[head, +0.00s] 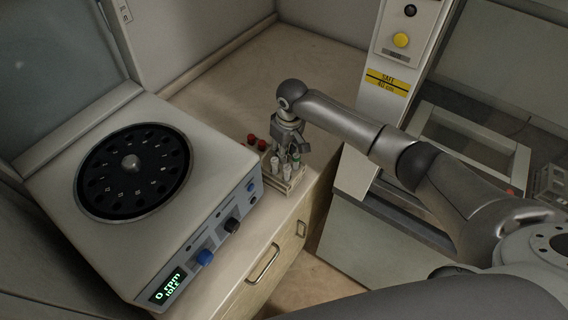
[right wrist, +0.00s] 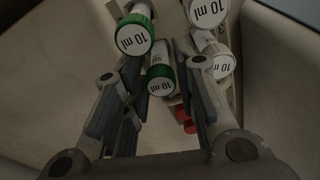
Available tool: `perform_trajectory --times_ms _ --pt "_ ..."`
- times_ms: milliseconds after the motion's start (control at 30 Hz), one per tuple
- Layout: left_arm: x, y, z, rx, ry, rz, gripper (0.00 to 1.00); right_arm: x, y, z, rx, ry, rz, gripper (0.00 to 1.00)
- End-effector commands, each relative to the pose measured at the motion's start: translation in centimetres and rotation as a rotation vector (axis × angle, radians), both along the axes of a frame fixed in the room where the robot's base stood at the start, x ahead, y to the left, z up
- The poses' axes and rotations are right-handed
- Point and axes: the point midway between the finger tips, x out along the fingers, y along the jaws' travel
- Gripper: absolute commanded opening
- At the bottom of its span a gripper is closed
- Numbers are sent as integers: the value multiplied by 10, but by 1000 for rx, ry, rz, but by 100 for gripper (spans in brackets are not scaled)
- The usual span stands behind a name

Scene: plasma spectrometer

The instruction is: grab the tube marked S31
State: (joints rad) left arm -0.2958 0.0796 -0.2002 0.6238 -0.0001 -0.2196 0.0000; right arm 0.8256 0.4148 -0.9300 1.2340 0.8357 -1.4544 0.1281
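My right gripper (head: 291,150) is over the small tube rack (head: 293,184) on the counter, pointing down. In the right wrist view its fingers (right wrist: 164,62) are apart. A green-ringed tube (right wrist: 160,80) shows between them, with gaps on both sides. Another green-ringed tube (right wrist: 134,36) is at upper left, by the left finger. Two white-capped tubes (right wrist: 207,10) (right wrist: 219,62) are at the upper right. The caps read "10 ml"; no S31 mark is readable. In the head view the gripper partly hides the tubes (head: 275,164). My left gripper is not in view.
A centrifuge (head: 219,211) with a black rotor stands left of the rack, its display reading 0 rpm. Red-capped tubes (head: 251,139) are at the rack's back left. A white instrument panel (head: 388,75) stands at right. The counter behind the rack (head: 262,85) is clear.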

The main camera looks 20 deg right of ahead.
Motion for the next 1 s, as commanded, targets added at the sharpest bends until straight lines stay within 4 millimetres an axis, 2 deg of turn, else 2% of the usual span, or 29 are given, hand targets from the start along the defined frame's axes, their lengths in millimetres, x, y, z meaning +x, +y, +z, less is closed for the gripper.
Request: perform_trajectory --times_ms 33,200,600,833,900,1000 --pt "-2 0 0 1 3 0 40 0 0 0 0 0 0 22" --pt "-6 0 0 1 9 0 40 0 0 0 0 0 0 0" --pt "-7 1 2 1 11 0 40 0 0 4 0 -1 0 0" --pt "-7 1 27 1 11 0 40 0 1 34 2 -2 0 0" --pt "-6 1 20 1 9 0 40 1 1 44 2 -5 2 0" --pt "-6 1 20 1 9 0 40 2 1 65 2 -5 2 0"
